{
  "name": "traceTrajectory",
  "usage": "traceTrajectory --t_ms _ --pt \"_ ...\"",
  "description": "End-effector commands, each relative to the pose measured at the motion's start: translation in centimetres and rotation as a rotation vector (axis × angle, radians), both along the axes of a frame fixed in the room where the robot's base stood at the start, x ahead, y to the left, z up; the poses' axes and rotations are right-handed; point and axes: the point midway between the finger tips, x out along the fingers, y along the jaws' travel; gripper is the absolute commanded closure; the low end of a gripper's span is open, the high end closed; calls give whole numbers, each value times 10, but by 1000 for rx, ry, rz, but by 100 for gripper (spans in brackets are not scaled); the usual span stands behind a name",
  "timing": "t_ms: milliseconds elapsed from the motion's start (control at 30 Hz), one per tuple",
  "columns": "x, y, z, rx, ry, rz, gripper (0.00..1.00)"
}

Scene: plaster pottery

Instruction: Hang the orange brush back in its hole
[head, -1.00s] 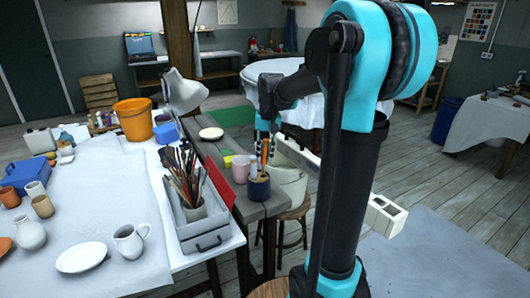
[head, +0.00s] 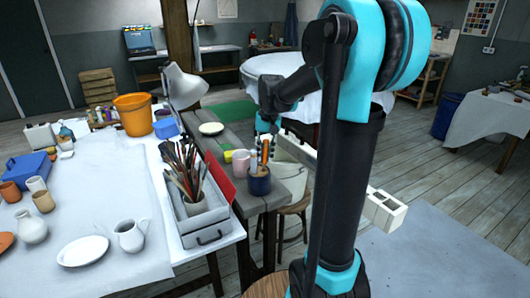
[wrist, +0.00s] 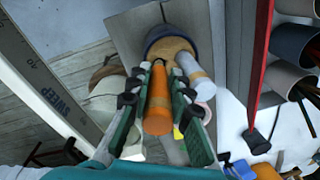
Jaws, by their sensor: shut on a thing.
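The orange brush (wrist: 157,105) is between the green-lined fingers of my gripper (wrist: 157,112), which is shut on it. In the head view the brush (head: 266,152) is roughly upright above the dark blue holder (head: 260,187). The holder has a tan wooden top (wrist: 170,46) in the wrist view. The brush's far end meets the picture of this top. Whether it is in a hole or just above it I cannot tell, as the hole is hidden. A pale brush with a tan band (wrist: 194,72) stands in the holder beside it.
The holder stands on a grey wooden bench (head: 232,140) with a pink cup (head: 241,162). To the left are a red panel (head: 218,178) and a pot of brushes (head: 192,203) in a grey tray. A white bucket (wrist: 108,100) is beside the bench.

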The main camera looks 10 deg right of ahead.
Motion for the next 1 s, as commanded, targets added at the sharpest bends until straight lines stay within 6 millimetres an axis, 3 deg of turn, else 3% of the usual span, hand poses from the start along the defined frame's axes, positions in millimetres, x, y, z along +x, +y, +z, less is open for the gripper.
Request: traceTrajectory --t_ms 600,1000 --pt "0 0 -21 0 0 0 100" --pt "0 0 -23 0 0 0 100"
